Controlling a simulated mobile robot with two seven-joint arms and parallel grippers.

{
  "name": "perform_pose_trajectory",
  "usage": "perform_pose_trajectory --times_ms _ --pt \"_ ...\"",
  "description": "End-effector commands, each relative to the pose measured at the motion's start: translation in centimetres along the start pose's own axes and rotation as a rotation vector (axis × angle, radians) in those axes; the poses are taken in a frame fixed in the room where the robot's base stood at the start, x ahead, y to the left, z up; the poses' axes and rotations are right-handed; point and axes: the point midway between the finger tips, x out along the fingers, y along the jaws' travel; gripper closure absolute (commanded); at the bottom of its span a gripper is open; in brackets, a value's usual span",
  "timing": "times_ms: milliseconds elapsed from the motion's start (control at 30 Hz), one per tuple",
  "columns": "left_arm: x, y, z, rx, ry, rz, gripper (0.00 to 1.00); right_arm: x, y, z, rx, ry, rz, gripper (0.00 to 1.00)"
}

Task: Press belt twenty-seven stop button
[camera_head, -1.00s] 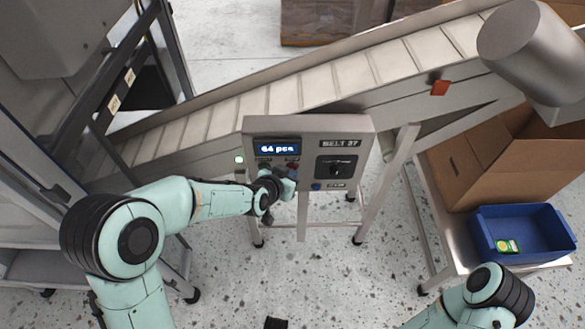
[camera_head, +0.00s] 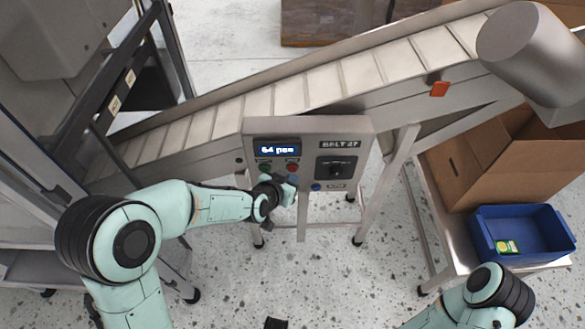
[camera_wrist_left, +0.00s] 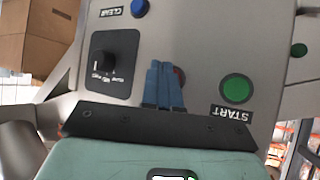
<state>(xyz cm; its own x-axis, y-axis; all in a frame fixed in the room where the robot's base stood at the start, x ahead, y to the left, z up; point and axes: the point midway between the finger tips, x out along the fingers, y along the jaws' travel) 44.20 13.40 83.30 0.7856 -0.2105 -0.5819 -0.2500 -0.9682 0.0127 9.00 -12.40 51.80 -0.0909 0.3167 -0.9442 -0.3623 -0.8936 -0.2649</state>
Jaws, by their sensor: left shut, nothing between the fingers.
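The control panel (camera_head: 308,132) carries a BELT label (camera_head: 340,144) whose number is blurred, and a lit display (camera_head: 277,150). The red button (camera_head: 293,167) sits on the panel's left half, beside a green button (camera_head: 265,168). My left gripper (camera_head: 292,180) is shut and empty, just below the red button in the head view. In the left wrist view its blue fingers (camera_wrist_left: 163,85) partly cover the red button (camera_wrist_left: 179,75); the green button marked START (camera_wrist_left: 236,90) is clear to the right. Contact with the red button cannot be told.
A black dial (camera_head: 335,168) and a blue button (camera_head: 316,187) are on the panel's right half. The inclined conveyor (camera_head: 355,73) runs behind. A blue bin (camera_head: 489,246) and cardboard box (camera_head: 470,170) stand at right. The floor below the panel is mostly open.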

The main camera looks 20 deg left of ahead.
Motion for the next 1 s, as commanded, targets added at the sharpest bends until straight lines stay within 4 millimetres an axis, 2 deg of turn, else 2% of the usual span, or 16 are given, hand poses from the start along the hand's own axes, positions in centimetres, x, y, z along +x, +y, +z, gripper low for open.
perform_pose_trajectory --times_ms 267,733,1000 --pt "-0.1 0.0 0.1 0.0 -0.001 0.0 1.0 0.0 0.0 0.0 0.0 0.0 0.0 1.0" --pt "-3.0 2.2 2.2 -0.001 -0.002 0.001 1.0 -1.0 -0.4 0.0 -0.001 0.003 -0.001 1.0" --pt "-3.5 2.5 2.6 0.001 0.0 -0.001 1.0 -1.1 -0.4 0.0 -0.001 0.003 -0.001 1.0"
